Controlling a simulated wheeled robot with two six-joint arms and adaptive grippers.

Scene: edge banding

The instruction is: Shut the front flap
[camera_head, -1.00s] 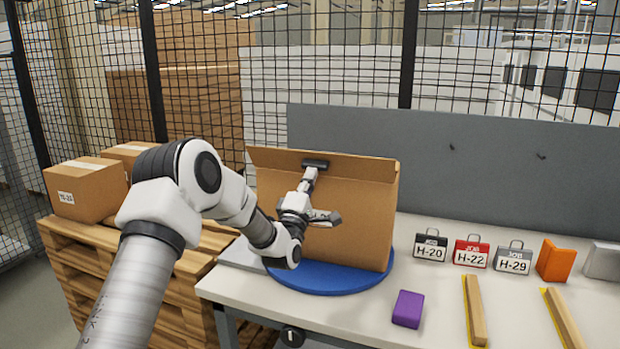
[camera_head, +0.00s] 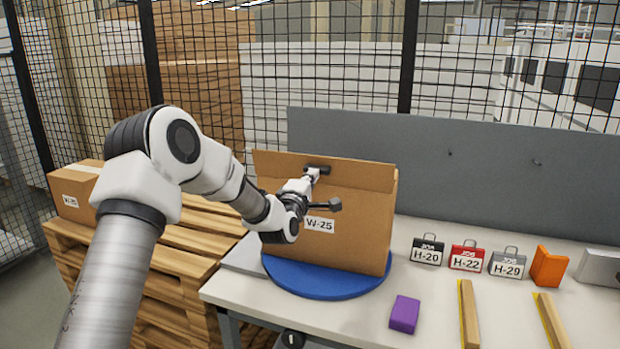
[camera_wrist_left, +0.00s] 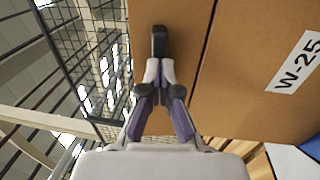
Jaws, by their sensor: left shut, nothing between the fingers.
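A brown cardboard box labelled W-25 (camera_head: 345,243) stands on a blue round turntable (camera_head: 325,284) on the white table. Its front flap (camera_head: 367,177) stands up from the top of the face that bears the label, roughly upright. My left gripper (camera_head: 318,170) is shut and empty, with its dark tip at the outer side of the flap. In the left wrist view the shut fingers (camera_wrist_left: 160,42) lie over the flap (camera_wrist_left: 190,30), left of the crease; I cannot tell for sure whether they touch it. The box's inside is hidden. My right gripper is not in view.
Job tags H-20 (camera_head: 428,250), H-22 (camera_head: 467,256) and H-29 (camera_head: 507,263) stand to the right, beside an orange block (camera_head: 548,267). A purple block (camera_head: 404,314) and two wooden strips (camera_head: 469,315) lie in front. A grey panel (camera_head: 480,165) stands behind.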

